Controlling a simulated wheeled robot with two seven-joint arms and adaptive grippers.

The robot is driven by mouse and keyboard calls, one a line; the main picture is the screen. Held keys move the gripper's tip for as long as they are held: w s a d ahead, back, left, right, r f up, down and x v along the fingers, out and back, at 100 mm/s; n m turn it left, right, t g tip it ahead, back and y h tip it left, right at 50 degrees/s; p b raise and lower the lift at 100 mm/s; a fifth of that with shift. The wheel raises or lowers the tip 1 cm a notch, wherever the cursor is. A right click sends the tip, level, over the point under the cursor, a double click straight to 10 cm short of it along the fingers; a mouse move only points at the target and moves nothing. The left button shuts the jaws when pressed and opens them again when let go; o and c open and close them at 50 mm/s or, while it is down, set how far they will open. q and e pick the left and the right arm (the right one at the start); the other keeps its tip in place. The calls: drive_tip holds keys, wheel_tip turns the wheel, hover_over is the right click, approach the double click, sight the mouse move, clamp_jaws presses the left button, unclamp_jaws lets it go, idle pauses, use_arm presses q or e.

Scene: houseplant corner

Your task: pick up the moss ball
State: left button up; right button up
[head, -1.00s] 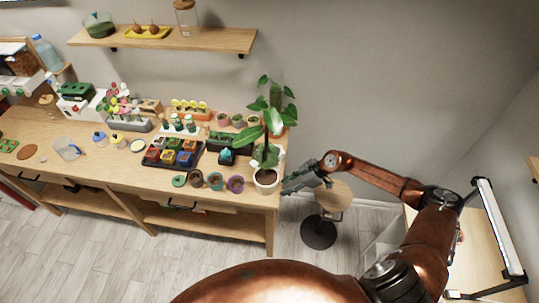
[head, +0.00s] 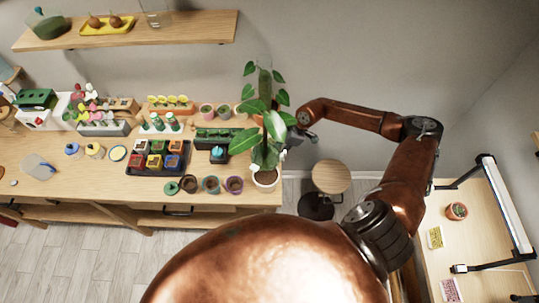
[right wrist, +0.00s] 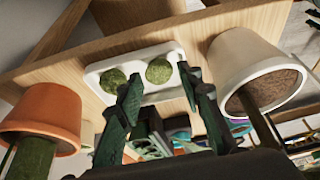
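Two green moss balls, a left one (right wrist: 114,80) and a right one (right wrist: 159,71), sit on a white tray (right wrist: 146,54) in the right wrist view. My right gripper (right wrist: 160,80) is open, its fingers apart and pointing towards the tray, with nothing held. The left finger overlaps the left ball's edge in the picture; I cannot tell whether it touches. In the head view my right gripper (head: 297,137) is at the table's right end, partly hidden by the leafy plant (head: 266,125). The moss balls cannot be made out there. My left gripper is not in view.
In the right wrist view a terracotta pot (right wrist: 45,112) stands left of the tray and a white pot with soil (right wrist: 240,58) right of it. Both are close to the fingers. A round stool (head: 331,177) stands beyond the table's right end. Several small pots crowd the table.

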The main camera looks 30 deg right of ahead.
drive_tip(key=shift+w+a+f+p, duration=0.15)
drive_tip(key=shift+w+a+f, duration=0.25)
drive_tip(key=shift+f, duration=0.15)
drive_tip(key=shift+w+a+f+p, duration=0.15)
drive_tip(key=shift+w+a+f, duration=0.25)
drive_tip(key=shift+f, duration=0.1)
drive_tip(key=shift+x, duration=1.1)
drive_tip(key=shift+s, duration=0.15)
drive_tip(key=c, duration=0.4)
drive_tip(key=shift+c, duration=0.4)
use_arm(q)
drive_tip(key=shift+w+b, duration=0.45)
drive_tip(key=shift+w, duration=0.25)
use_arm(e)
wheel_tip(320, 180, up, 10)
